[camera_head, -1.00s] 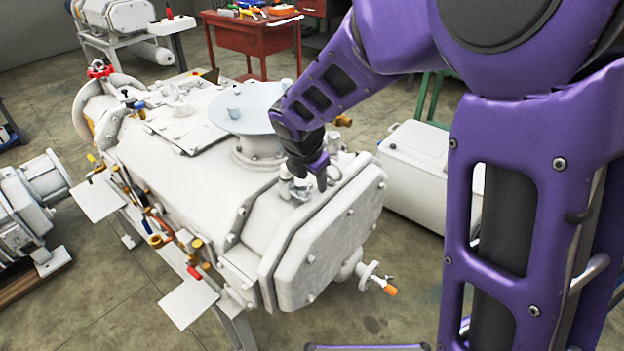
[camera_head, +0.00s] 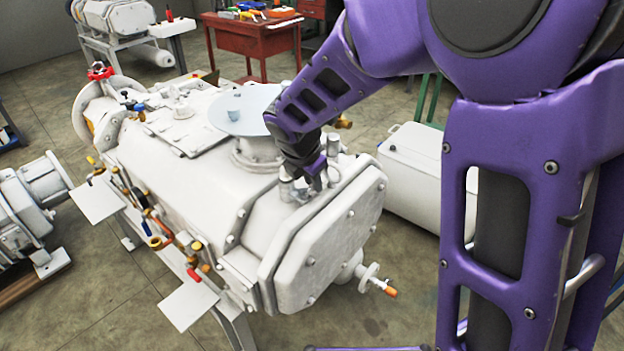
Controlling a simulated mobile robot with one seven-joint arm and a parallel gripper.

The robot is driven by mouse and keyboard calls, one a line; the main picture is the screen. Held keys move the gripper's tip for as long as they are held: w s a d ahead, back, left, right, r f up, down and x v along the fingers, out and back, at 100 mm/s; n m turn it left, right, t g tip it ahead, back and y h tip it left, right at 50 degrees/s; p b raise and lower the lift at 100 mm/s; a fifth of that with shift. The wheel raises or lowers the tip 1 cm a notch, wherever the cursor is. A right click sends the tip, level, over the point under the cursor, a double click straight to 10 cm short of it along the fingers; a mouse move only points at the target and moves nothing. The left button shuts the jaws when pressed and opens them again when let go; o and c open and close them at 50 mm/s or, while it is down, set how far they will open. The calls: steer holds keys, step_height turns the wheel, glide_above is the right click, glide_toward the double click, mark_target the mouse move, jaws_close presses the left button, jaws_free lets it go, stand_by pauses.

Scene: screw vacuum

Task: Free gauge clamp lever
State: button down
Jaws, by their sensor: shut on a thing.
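My gripper (camera_head: 312,183) is at the top of the white vacuum pump (camera_head: 180,170), just behind its flat end cover. Its fingers point down and are shut on a small part of the metal fitting (camera_head: 292,190) there. This is likely the gauge clamp lever, but the part between the fingers is too small and too covered to make out. The fitting stands upright on the pump's top, beside the round flange plate (camera_head: 240,112). My wrist hides some of the area behind it.
A red valve handle (camera_head: 100,71) is at the pump's far end. Several small valves and pipes line its left side. An orange-tipped valve (camera_head: 389,292) sticks out at lower right. A white box (camera_head: 415,165) stands on the floor to the right. A red tool bench (camera_head: 250,40) is behind.

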steer(key=m, duration=0.2)
steer(key=m+g+h, duration=0.1)
steer(key=m, duration=0.1)
steer(key=shift+s+d+h, duration=0.1)
steer(key=shift+s+h, duration=0.2)
steer(key=shift+s, duration=0.05)
steer(key=m, duration=0.2)
steer(key=m+g+h+p, duration=0.1)
steer(key=shift+s+m, duration=0.35)
steer(key=shift+m, duration=0.05)
steer(key=m+g+p, duration=0.1)
steer(key=m, duration=0.1)
steer(key=s+m+g+p, duration=0.1)
steer(key=m+p, duration=0.1)
steer(key=m, duration=0.1)
steer(key=shift+r+h, duration=0.1)
steer(key=shift+h, duration=0.3)
steer(key=shift+s+a+m+g+p, duration=0.2)
steer(key=shift+m+g+p, duration=0.25)
steer(key=shift+m, duration=0.55)
steer(key=shift+s+a+m+g+p, duration=0.15)
steer(key=shift+m+g+p, duration=0.3)
steer(key=shift+m, duration=0.55)
steer(key=c, duration=0.8)
jaws_free()
